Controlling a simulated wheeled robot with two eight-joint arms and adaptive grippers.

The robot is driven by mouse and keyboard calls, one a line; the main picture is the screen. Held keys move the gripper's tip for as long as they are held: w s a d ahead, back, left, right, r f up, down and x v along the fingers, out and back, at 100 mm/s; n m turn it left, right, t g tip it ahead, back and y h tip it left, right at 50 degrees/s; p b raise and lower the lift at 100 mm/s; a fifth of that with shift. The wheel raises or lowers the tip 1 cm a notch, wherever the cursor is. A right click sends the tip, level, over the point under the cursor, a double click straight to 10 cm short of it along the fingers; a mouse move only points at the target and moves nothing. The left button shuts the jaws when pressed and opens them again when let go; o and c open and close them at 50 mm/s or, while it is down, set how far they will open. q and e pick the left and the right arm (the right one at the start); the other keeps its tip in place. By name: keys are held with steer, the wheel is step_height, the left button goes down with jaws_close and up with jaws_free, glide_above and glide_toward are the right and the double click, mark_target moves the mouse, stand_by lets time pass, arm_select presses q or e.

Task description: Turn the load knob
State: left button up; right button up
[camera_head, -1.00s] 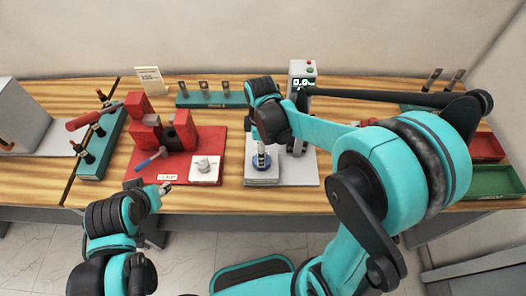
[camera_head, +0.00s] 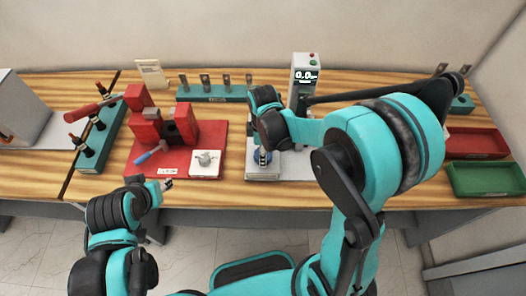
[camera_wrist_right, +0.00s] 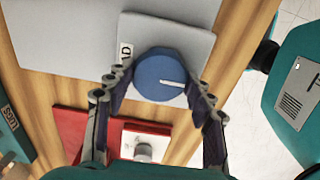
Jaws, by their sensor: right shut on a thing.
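The load knob (camera_wrist_right: 160,77) is a round blue dial with a white pointer line, on a light grey plate in the right wrist view. A label ending in "AD" sits beside it. In the head view the knob (camera_head: 262,156) is a small blue spot, partly hidden by my right gripper. My right gripper (camera_wrist_right: 158,88) is shut on the knob, with a finger on either side. The white pointer aims right, slightly downward, in the wrist view. My left gripper (camera_head: 166,185) is at the front table edge, away from the knob; its jaw state is unclear.
A grey test column with a lit display (camera_head: 306,76) stands behind the knob. A red fixture (camera_head: 180,130) with a white knob plate (camera_head: 205,164) is to its left. Red (camera_head: 476,142) and green (camera_head: 487,180) trays lie at right.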

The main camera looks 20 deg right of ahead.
steer(key=shift+m, duration=0.4)
steer(key=m, duration=0.4)
steer(key=shift+b, duration=0.4)
steer(key=m, duration=0.5)
steer(key=shift+b, duration=0.3)
steer(key=m, duration=0.5)
steer(key=shift+m, duration=0.4)
steer(key=m, duration=0.5)
steer(key=shift+b, duration=0.4)
steer(key=o, duration=1.1)
steer(key=shift+o, duration=0.2)
